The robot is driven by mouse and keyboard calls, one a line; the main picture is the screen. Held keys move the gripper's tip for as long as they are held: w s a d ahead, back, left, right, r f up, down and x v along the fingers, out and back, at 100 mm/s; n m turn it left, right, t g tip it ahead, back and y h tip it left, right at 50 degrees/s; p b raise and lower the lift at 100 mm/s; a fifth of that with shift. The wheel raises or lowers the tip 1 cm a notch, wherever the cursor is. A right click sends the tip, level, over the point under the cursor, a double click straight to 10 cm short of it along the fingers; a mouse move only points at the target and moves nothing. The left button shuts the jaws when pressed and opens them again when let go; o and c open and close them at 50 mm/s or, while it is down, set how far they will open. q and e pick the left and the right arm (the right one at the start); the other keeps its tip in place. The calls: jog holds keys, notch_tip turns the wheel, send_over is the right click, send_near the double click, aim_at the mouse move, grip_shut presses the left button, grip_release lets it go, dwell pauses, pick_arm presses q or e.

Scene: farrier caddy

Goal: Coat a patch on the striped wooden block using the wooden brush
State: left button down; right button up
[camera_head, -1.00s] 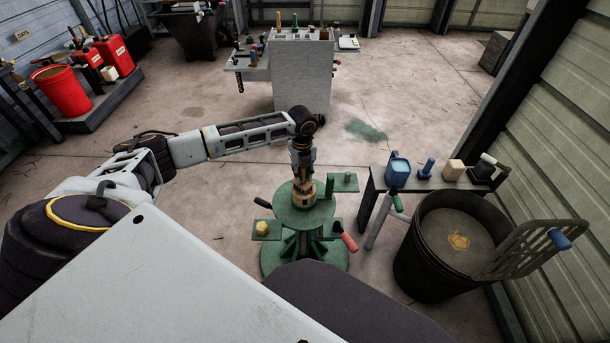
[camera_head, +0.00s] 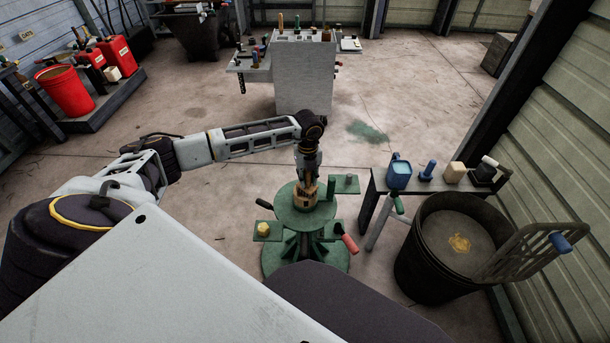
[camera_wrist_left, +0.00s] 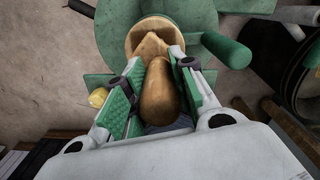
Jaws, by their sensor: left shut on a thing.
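The striped wooden block (camera_head: 305,201) stands on the round green stand (camera_head: 286,215) in the middle of the head view. In the left wrist view, the round wooden top of the block (camera_wrist_left: 134,40) shows behind the brush. My left gripper (camera_head: 308,181) points down just above the block and is shut on the wooden brush (camera_wrist_left: 158,92), whose rounded brown handle sits between the green-padded fingers. The brush's wide pale end lies over the block's top; whether it touches is hard to tell. My right gripper is not in view.
Small side plates on the stand hold a yellow piece (camera_head: 263,229) and a grey piece (camera_head: 348,179). A red-handled tool (camera_head: 349,243) sticks out at the right. A dark bin (camera_head: 420,262) and a low table with a blue jug (camera_head: 398,174) stand to the right.

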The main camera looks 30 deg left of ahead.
pick_arm(q)
jog(key=shift+d+r, duration=0.1)
jog(key=shift+d, duration=0.15)
jog(key=shift+a, duration=0.2)
jog(key=shift+w+a, duration=0.15)
jog(key=shift+a, duration=0.85)
jog(key=shift+s+d, duration=0.2)
jog(key=shift+d, duration=1)
jog(key=shift+r+p, duration=0.1)
jog(key=shift+p, duration=0.25)
jog(key=shift+r+p, duration=0.55)
jog(key=shift+r, duration=0.15)
